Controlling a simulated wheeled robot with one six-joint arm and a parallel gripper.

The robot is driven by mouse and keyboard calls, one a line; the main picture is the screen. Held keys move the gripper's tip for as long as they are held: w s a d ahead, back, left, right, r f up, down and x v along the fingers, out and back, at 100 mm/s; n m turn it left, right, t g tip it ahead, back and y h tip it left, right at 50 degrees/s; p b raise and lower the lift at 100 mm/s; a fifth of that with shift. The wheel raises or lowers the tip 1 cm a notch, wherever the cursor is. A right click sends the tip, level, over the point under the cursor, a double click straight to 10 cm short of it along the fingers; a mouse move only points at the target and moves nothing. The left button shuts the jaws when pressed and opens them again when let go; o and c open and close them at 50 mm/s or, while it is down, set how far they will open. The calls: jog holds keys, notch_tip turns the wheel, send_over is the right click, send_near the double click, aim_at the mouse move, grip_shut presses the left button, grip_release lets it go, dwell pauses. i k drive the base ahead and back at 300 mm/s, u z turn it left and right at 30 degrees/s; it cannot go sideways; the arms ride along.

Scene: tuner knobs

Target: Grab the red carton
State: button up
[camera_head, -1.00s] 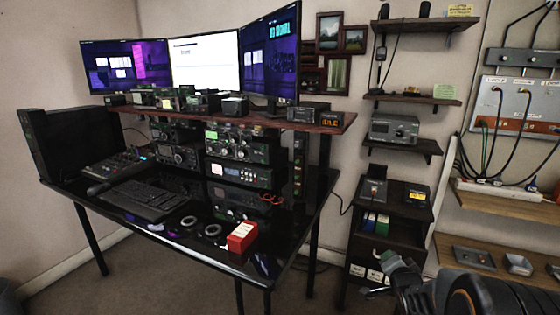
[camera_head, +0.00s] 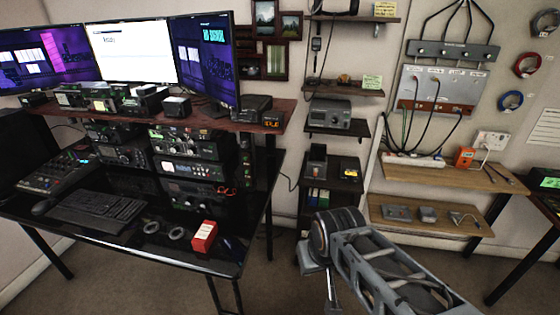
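The red carton (camera_head: 204,237) stands near the front right corner of the glossy black desk (camera_head: 130,251). It is a small box with a pale label on its upper part. My arm reaches in from the bottom right, and my gripper (camera_head: 318,268) is at its end, right of the desk and apart from the carton. The fingers are small and partly hidden by my arm, so I cannot tell whether they are open or shut.
Two dark rings (camera_head: 164,230) lie left of the carton. A keyboard (camera_head: 97,209) and stacked radios (camera_head: 190,170) stand behind them. A dark shelf unit (camera_head: 330,185) is right of the desk. Wooden wall shelves (camera_head: 455,178) are farther right. Floor between desk and arm is open.

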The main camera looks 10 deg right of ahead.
aim_at(202, 240)
jog(key=z, duration=0.25)
jog(key=i, duration=1)
jog(key=u, duration=3.65)
